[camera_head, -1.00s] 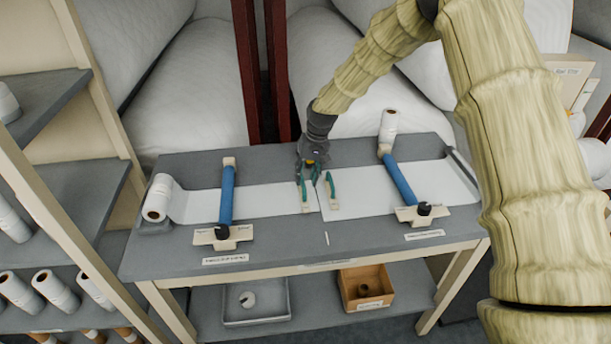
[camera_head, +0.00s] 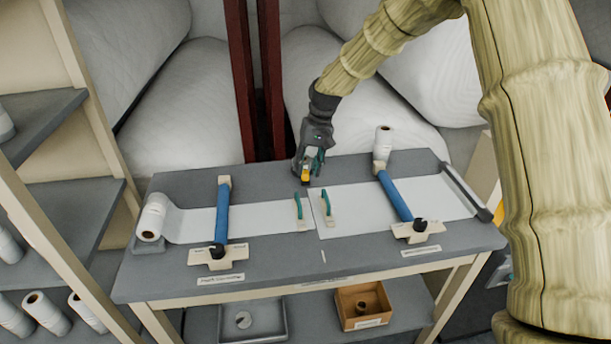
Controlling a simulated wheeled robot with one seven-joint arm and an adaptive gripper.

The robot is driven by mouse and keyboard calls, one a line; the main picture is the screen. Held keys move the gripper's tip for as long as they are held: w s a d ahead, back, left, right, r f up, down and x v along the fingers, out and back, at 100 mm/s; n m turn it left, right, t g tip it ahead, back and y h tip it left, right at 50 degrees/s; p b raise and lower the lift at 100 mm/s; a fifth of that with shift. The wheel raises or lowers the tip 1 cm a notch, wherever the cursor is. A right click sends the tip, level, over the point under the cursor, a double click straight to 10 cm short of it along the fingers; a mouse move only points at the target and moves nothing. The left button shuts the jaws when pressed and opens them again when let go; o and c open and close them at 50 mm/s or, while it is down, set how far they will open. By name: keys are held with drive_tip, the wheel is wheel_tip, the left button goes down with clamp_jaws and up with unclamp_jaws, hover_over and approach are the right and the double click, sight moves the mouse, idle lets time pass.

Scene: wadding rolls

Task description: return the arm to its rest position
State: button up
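My arm, with bark-like pale yellow links (camera_head: 375,55), reaches in from the upper right and ends in a dark grey wrist. My gripper (camera_head: 307,174) hangs above the back-middle edge of the grey worktable (camera_head: 265,262). Small yellow and teal parts show at its end. It is apart from the two teal-handled clips (camera_head: 298,206) and (camera_head: 327,208) on the white wadding strips. Its fingers are too small and dark to tell open from shut, and I see nothing clearly held.
Blue bars (camera_head: 222,210) and (camera_head: 394,196) cross the strips. White rolls (camera_head: 153,217) and (camera_head: 383,145) stand at the table's left end and back right. Below are a grey tray (camera_head: 284,331) and a wooden box (camera_head: 347,321). A shelf (camera_head: 75,200) with rolls is at left; large white bales (camera_head: 190,105) are behind.

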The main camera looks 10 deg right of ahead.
drive_tip(key=shift+d+r, duration=0.1)
drive_tip(key=shift+r, duration=0.4)
